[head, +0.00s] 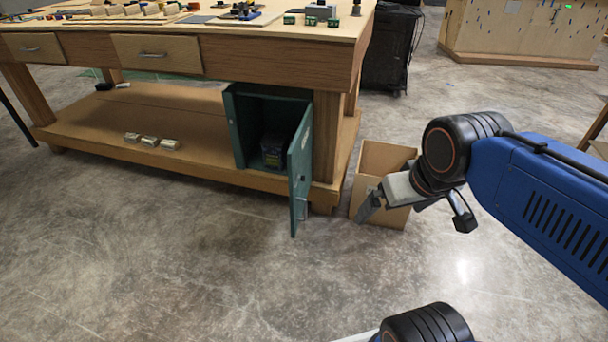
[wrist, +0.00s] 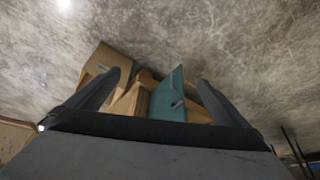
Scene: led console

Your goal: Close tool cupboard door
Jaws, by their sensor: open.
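The tool cupboard (head: 240,135) is a teal box on the lower shelf of the workbench. Its door (head: 300,165) stands open, swung out toward the room from the cupboard's right side. A dark item (head: 272,150) shows inside. My gripper (head: 368,208) is to the right of the door and apart from it, in front of a cardboard box. In the wrist view the teal door (wrist: 170,95) with its handle (wrist: 177,104) shows between the two open fingers (wrist: 160,88). The gripper holds nothing.
The open cardboard box (head: 385,160) stands on the floor right of the workbench (head: 250,65), close behind my gripper. Several light blocks (head: 150,141) lie on the lower shelf (head: 90,135). The concrete floor in front of the bench is clear.

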